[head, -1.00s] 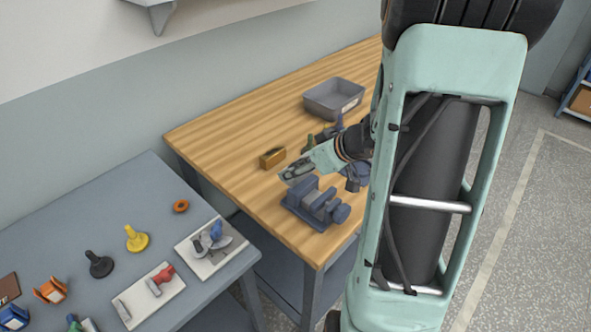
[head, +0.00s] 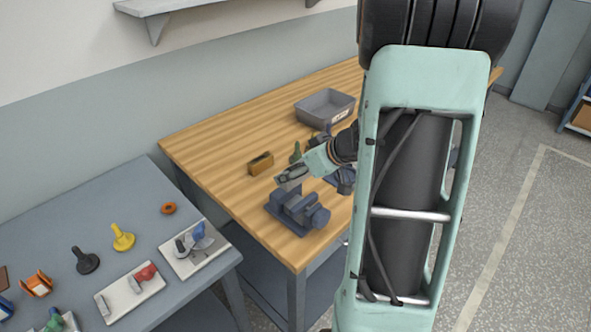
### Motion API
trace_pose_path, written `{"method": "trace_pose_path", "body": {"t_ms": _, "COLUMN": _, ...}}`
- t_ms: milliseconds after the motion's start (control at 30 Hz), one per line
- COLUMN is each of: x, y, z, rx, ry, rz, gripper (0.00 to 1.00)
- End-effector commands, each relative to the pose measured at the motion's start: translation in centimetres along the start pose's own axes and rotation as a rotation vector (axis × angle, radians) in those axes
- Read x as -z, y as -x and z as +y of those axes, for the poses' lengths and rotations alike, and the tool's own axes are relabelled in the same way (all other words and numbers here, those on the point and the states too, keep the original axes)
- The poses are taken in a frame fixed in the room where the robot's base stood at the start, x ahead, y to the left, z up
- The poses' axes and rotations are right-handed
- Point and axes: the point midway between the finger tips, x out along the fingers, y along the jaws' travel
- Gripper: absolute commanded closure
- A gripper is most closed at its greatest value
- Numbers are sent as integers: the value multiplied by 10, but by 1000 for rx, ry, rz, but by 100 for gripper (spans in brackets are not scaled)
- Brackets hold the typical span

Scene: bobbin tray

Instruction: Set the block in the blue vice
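The blue-grey vice (head: 311,218) stands on the front left part of the wooden bench, with its round screw end to the right. My gripper (head: 281,181) reaches in from the right and is over the vice's back left end, hiding part of it. The fingers are small and seen at an angle, so I cannot tell whether they are open or shut on something. A small tan-brown block-like piece with a dark top (head: 260,163) lies on the bench behind and left of my gripper. I cannot tell whether it is the task's block.
A grey bin (head: 325,92) stands farther back on the wooden bench (head: 225,130). A green item (head: 296,153) and other dark items stand close behind my wrist. A grey-blue table (head: 125,205) at the left holds clamps and knobs. My arm hides the bench's right part.

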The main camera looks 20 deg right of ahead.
Motion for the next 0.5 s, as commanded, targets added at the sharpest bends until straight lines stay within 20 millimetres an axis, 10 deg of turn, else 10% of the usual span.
{"method": "trace_pose_path", "body": {"t_ms": 500, "x": -22, "y": -23, "z": 0, "rx": -1, "ry": 2, "rz": 3, "gripper": 70}}
